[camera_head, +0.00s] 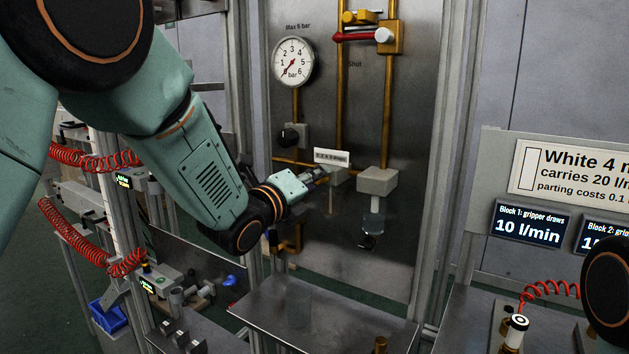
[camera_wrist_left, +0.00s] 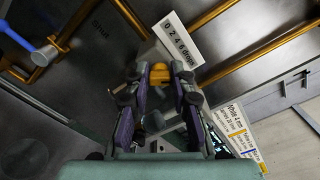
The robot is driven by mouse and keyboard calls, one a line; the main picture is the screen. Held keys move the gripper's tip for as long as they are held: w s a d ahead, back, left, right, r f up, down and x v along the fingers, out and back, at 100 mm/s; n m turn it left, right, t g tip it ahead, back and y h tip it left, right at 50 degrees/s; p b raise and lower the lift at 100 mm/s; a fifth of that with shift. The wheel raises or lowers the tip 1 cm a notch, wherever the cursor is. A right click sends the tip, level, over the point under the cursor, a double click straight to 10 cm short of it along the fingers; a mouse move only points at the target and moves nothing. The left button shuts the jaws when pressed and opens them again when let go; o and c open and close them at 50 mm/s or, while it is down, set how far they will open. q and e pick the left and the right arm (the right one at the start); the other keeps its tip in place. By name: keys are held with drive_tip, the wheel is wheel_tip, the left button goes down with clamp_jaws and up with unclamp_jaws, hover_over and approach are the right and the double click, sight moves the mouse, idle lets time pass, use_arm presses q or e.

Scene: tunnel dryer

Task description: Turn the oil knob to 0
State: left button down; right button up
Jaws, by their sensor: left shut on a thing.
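The oil knob (camera_wrist_left: 159,73) shows as a small yellow piece between the fingers in the left wrist view. The white scale plate (camera_wrist_left: 176,42) beside it reads 0 2 4 6 drops; it also shows in the head view (camera_head: 331,157). My left gripper (camera_head: 318,174) reaches the block under this plate. In the wrist view my left gripper (camera_wrist_left: 161,82) has its fingers closed around the knob, one on each side. The knob's pointer is hidden, so I cannot tell its setting. My right gripper is not in view.
A pressure gauge (camera_head: 293,62), a black knob (camera_head: 294,136) and brass pipes are on the steel panel. A red lever (camera_head: 355,37) is above. A grey block (camera_head: 377,181) with a clear bowl (camera_head: 373,224) hangs right of my gripper. A metal shelf (camera_head: 330,318) lies below.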

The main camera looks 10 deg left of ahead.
use_arm(q)
drive_tip(key=n+p, duration=0.1)
drive_tip(key=n, duration=0.7)
drive_tip(key=n+p, duration=0.1)
drive_tip(key=n, duration=0.7)
drive_tip(key=n+p, duration=0.1)
drive_tip(key=n, duration=0.8)
drive_tip(key=shift+d+f+p, duration=0.1)
drive_tip(key=shift+f+p, duration=0.25)
idle(0.3)
drive_tip(key=c, duration=1.1)
unclamp_jaws()
drive_tip(key=shift+c, duration=0.2)
